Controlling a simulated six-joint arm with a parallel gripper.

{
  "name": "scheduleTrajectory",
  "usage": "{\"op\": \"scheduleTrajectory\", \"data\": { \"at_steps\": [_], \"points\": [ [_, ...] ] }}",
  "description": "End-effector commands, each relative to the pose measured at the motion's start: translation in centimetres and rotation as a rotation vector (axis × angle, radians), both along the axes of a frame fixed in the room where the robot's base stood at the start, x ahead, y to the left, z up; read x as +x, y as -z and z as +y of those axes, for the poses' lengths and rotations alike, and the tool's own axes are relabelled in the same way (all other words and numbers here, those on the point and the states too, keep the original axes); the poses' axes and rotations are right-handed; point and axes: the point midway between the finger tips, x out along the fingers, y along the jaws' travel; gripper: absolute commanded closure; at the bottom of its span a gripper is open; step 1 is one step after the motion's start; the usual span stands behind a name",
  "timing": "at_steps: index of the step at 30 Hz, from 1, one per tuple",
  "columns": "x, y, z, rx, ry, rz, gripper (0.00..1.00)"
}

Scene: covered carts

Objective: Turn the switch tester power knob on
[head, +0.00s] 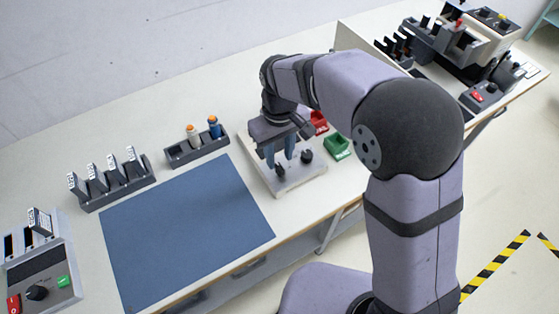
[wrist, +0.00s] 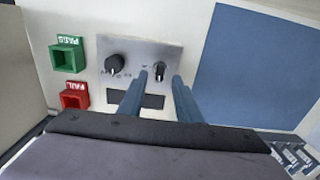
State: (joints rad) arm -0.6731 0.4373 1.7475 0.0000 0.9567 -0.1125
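A pale panel with two black knobs lies on the bench under my gripper (head: 280,161); its plate (head: 290,186) shows in the head view and its metal face (wrist: 172,50) in the wrist view. The larger knob (wrist: 115,65) has marks around it and stands clear of the fingers. The smaller knob (wrist: 159,70) appears between my two blue fingertips (wrist: 160,76), which are apart. I cannot tell whether they touch it. The panel's small labels are unreadable, so which knob is the power knob is unclear.
A green PASS bin (wrist: 67,55) and a red FAIL bin (wrist: 75,97) stand beside the panel. A blue mat (head: 185,230) lies on its other side. A rack with bottles (head: 197,152), a slotted rack (head: 113,182) and a knobbed device (head: 40,275) stand farther left.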

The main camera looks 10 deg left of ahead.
Motion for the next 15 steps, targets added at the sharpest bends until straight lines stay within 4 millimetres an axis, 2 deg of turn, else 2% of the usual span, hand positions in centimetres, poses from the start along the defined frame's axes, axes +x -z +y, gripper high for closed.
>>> {"op": "scheduleTrajectory", "data": {
  "at_steps": [7,15],
  "points": [
    [-0.1,2.9,-0.1,-0.004,0.000,0.004,0.69],
    [0.0,4.1,0.0,0.000,0.000,0.000,0.69]
  ]
}}
